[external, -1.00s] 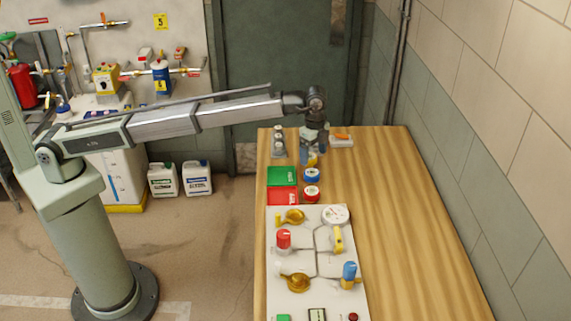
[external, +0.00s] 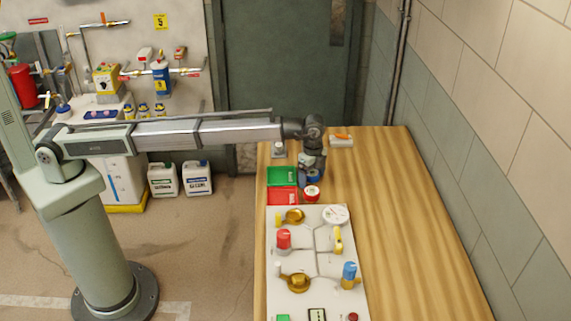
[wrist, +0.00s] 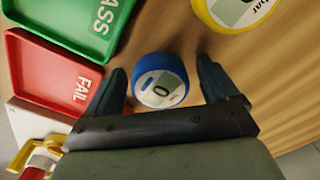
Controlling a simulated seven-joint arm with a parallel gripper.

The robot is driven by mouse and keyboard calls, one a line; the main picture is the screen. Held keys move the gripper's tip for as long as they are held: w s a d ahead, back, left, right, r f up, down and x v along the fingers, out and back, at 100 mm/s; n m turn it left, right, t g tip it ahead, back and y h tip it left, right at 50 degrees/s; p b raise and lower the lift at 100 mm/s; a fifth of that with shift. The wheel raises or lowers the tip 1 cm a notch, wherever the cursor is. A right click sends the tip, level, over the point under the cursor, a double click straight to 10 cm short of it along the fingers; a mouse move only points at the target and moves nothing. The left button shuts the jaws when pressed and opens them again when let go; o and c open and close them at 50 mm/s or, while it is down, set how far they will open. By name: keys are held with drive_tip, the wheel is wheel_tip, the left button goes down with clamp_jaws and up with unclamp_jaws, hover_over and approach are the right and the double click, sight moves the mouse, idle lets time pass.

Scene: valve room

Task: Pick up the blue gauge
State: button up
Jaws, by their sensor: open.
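The blue gauge (wrist: 160,82) is a round puck with a blue rim and a pale face with a small display. It stands on the wooden table between the fingers of my gripper (wrist: 162,66) in the wrist view. The fingers are open, with a gap visible on each side of the gauge. In the external view my gripper (external: 311,174) is low over the table and mostly hides the blue gauge.
A yellow gauge (wrist: 238,12) is beyond the right finger. A red gauge (external: 312,192) sits near my gripper, above the valve panel (external: 318,240). A green PASS tray (external: 283,176) and red FAIL tray (external: 283,196) lie to the left. The table's right side is clear.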

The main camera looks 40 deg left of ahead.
sight(312, 174)
drive_tip(key=shift+c, duration=0.2)
drive_tip(key=c, duration=1.2)
drive_tip(key=shift+c, duration=0.2)
drive_tip(key=shift+r, duration=0.1)
drive_tip(key=shift+r, duration=0.2)
drive_tip(key=r, duration=0.9)
drive_tip(key=shift+s+d+r, duration=0.1)
drive_tip(key=shift+s+d, duration=0.15)
drive_tip(key=shift+s, duration=0.1)
drive_tip(key=s+d+r, duration=0.1)
drive_tip(key=s+d, duration=0.3)
drive_tip(key=s, duration=0.5)
drive_tip(key=s+d+r, duration=0.1)
drive_tip(key=s+d, duration=0.4)
drive_tip(key=s, duration=0.4)
drive_tip(key=shift+s+r, duration=0.3)
